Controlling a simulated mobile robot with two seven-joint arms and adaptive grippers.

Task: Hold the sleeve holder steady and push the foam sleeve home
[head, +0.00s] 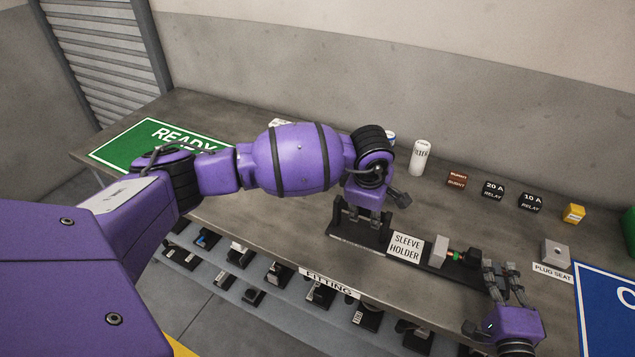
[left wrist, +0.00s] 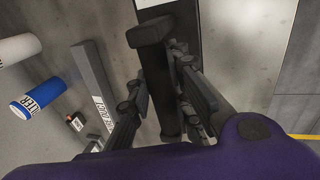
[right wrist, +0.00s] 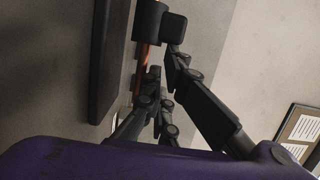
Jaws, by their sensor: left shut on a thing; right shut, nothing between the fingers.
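The sleeve holder (head: 436,267) is a long black base along the table's front, with a white label plate (head: 405,246) reading SLEEVE HOLDER. My left gripper (head: 362,217) reaches down at its left end and is shut on a black part of it; the left wrist view shows a dark bar (left wrist: 168,85) between the fingers. A pale block (head: 438,250) and a small green and orange piece stand on the base. A dark piece (head: 469,257), likely the foam sleeve, sits at the right end. My right gripper (head: 502,285) is shut and empty beside that end; I cannot tell whether it touches.
Behind stand a white canister (head: 420,157), a brown block (head: 456,179), two black relays (head: 493,190) and a yellow block (head: 573,213). The plug seat (head: 556,252) and a blue mat (head: 606,310) lie right; a green READY mat (head: 150,147) lies left. A shelf of parts runs along the front.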

